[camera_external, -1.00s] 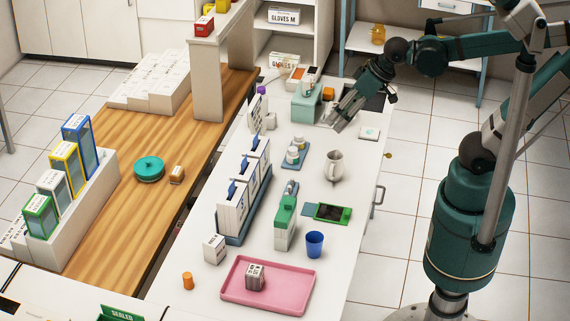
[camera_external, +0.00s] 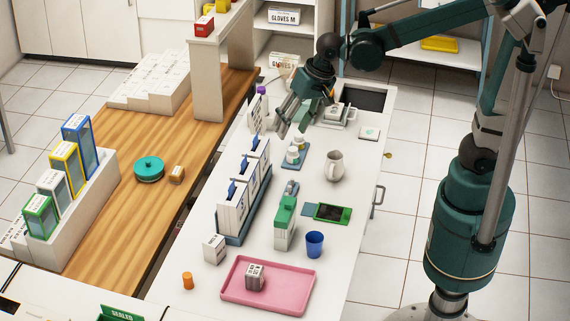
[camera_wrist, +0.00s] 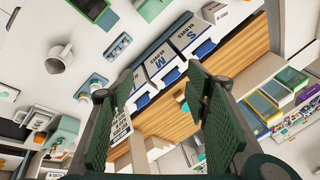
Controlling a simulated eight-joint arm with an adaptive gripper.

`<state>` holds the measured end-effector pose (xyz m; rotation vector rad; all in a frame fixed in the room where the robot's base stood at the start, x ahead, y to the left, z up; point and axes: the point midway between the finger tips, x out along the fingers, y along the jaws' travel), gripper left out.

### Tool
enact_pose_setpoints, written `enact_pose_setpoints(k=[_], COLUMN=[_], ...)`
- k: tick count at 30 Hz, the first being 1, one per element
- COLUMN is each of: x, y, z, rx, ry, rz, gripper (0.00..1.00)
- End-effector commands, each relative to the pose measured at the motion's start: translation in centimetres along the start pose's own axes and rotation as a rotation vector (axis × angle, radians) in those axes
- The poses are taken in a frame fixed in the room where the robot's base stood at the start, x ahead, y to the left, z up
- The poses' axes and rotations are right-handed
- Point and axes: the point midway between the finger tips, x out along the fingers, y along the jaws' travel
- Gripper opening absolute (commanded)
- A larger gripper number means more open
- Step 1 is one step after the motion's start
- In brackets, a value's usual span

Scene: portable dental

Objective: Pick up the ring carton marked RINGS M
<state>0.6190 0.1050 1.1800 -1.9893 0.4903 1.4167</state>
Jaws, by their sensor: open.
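Several small white cartons could be the ring carton, but I cannot read RINGS M on any. In the external view, one (camera_external: 214,249) stands on the white counter left of the pink tray, and a dark-marked one (camera_external: 255,275) stands in that tray. Another small white one (camera_external: 270,121) stands at the far end, left of my gripper (camera_external: 283,130). My gripper is empty and points down above the counter. In the wrist view my gripper (camera_wrist: 160,82) has its two green fingers wide apart, with nothing between them.
A rack of white glove boxes (camera_external: 234,212) stands along the counter's left side, with a sign (camera_external: 257,110) beyond it. A wooden counter (camera_external: 130,215) lies left.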

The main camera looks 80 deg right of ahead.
Motion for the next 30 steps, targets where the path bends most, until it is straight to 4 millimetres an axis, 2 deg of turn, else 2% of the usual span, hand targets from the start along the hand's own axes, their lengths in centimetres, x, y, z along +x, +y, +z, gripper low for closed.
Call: enact_pose_setpoints(k=[3, 17, 30], x=[1.3, 6.8, 13.4], y=[-2.0, -8.5, -14.2], z=[-0.2, 0.0, 1.5], rx=[0.062, 0.313, 0.548], ry=[-0.017, -0.068, -0.092], rz=[0.014, 0.086, 0.172], gripper=[0.48, 0.48, 0.48])
